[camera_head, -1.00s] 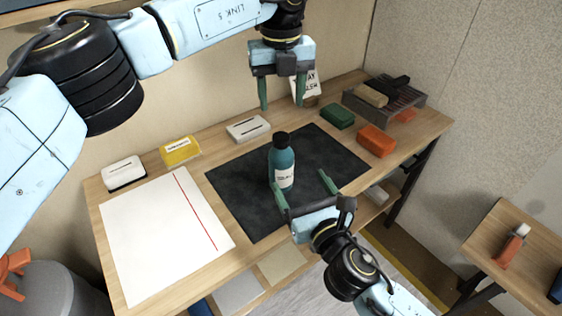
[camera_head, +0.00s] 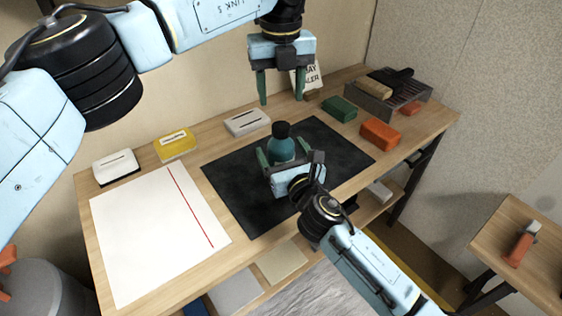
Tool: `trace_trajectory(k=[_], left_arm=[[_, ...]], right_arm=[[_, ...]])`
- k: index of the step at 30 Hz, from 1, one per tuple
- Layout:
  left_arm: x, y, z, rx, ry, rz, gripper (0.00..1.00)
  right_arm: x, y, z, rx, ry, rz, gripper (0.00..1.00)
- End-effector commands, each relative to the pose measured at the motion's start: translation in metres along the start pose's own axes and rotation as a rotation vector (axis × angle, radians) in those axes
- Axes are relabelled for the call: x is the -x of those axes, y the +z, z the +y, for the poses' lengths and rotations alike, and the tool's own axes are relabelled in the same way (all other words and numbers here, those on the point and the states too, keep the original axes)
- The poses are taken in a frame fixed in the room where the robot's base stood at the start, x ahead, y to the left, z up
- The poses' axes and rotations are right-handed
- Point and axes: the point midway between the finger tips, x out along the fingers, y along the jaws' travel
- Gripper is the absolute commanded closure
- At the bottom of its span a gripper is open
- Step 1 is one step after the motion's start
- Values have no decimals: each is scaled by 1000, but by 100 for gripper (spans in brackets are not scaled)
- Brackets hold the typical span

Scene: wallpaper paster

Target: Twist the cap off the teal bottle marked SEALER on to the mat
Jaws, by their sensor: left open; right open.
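The teal bottle (camera_head: 282,148) stands upright on the dark mat (camera_head: 240,205), with its dark cap (camera_head: 281,129) on top. My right gripper (camera_head: 282,156) is low at the bottle, with its green fingers open on either side of the bottle's body. The gripper's palm hides the label and the lower part of the bottle. My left gripper (camera_head: 282,96) is open and empty, pointing down above and behind the bottle, higher than the cap.
A white sheet with a red line (camera_head: 150,240) lies left of the mat. White (camera_head: 115,165), yellow (camera_head: 176,145) and grey (camera_head: 247,122) boxes line the back. Green (camera_head: 339,108) and orange (camera_head: 380,134) blocks and a rack (camera_head: 385,102) stand right. A side table (camera_head: 510,240) is at far right.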

Motion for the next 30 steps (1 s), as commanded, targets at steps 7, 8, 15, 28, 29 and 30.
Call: trace_trajectory(k=[7,8,15,28,29,30], left_arm=[[0,0,0,0,0,0,45],[0,0,0,0,0,0,45],[0,0,0,0,0,0,45],[0,0,0,0,0,0,45],[0,0,0,0,0,0,45],[0,0,0,0,0,0,45]], right_arm=[[-24,0,0,0,-1,0,18],[-25,0,0,-1,0,0,18],[-28,0,0,-1,0,0,18],[-28,0,0,0,0,0,62],[-28,0,0,0,0,0,66],[-28,0,0,0,0,0,71]])
